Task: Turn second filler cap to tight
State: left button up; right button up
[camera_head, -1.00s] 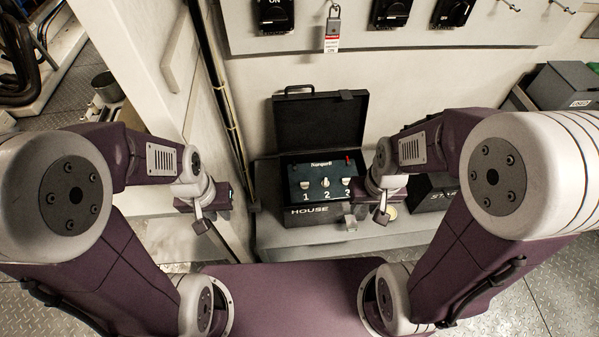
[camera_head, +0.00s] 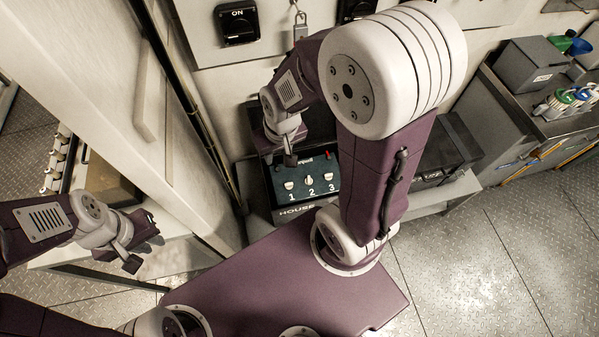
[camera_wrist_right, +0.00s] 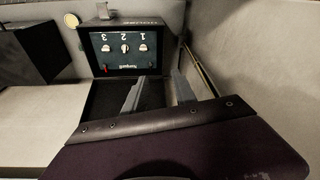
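The dark panel (camera_head: 275,181) of a black case carries three pale knob-like caps above the numbers 1, 2 and 3. The second cap (camera_head: 309,181) is in the middle; it also shows upside down in the right wrist view (camera_wrist_right: 124,48). My right gripper (camera_head: 287,155) hangs above the panel's upper left part, hiding some of the case. In the right wrist view its fingers (camera_wrist_right: 157,95) are apart and empty, with the caps beyond them. My left gripper (camera_head: 138,250) is at the lower left, away from the case; its opening is unclear.
The case's raised lid is largely hidden behind my right arm in the head view. A dark box (camera_head: 443,155) stands right of the case. A wall and vertical pipes rise at left. A cabinet (camera_head: 510,115) with bottles is at far right, with open floor before it.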

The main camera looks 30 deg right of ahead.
jog(key=w+d+f+m+t+b, duration=0.1)
jog(key=w+d+f+b, duration=0.15)
jog(key=w, duration=0.65)
jog(key=m+g+b, duration=0.3)
jog(key=m+b, duration=0.1)
jog(key=m, duration=0.1)
send_over(309, 179)
notch_tip(309, 179, down, 28)
jog(key=r, duration=0.1)
jog(key=shift+s+f, duration=0.1)
jog(key=shift+f, duration=0.5)
notch_tip(309, 179, down, 8)
jog(key=shift+f, duration=0.1)
jog(key=shift+n, duration=0.3)
